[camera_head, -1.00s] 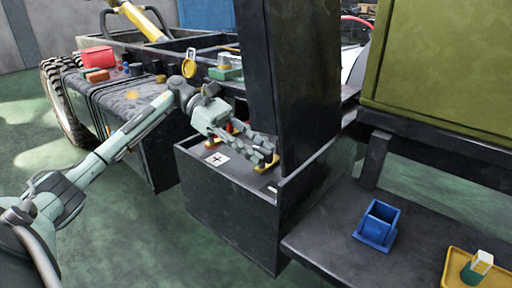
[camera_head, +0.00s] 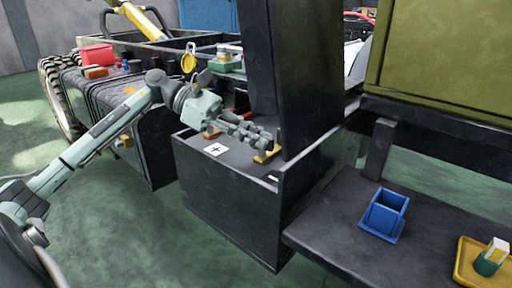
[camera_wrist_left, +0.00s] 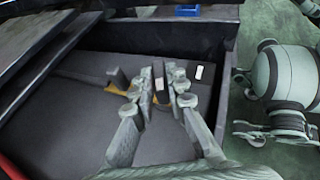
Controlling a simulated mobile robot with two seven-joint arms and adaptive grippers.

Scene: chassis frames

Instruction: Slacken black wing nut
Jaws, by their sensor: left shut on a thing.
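My left gripper (camera_head: 262,139) reaches over the dark box top (camera_head: 240,172) beside the tall black post. In the left wrist view its two fingers (camera_wrist_left: 161,88) are close together, with a narrow dark piece (camera_wrist_left: 160,84) between the tips. This fits the black wing nut, but the fingers hide most of it, so I cannot make out its wings. A yellow bracket (camera_head: 266,155) sits just under the fingertips, and a second yellow piece (camera_head: 212,133) is farther left on the box. My right gripper is in neither view.
The tall black post (camera_head: 310,75) rises right behind the fingertips. The box has raised walls at its edges. A blue holder (camera_head: 384,217) and a yellow tray (camera_head: 466,270) stand on the dark shelf at right. A red box (camera_head: 97,55) is at far left.

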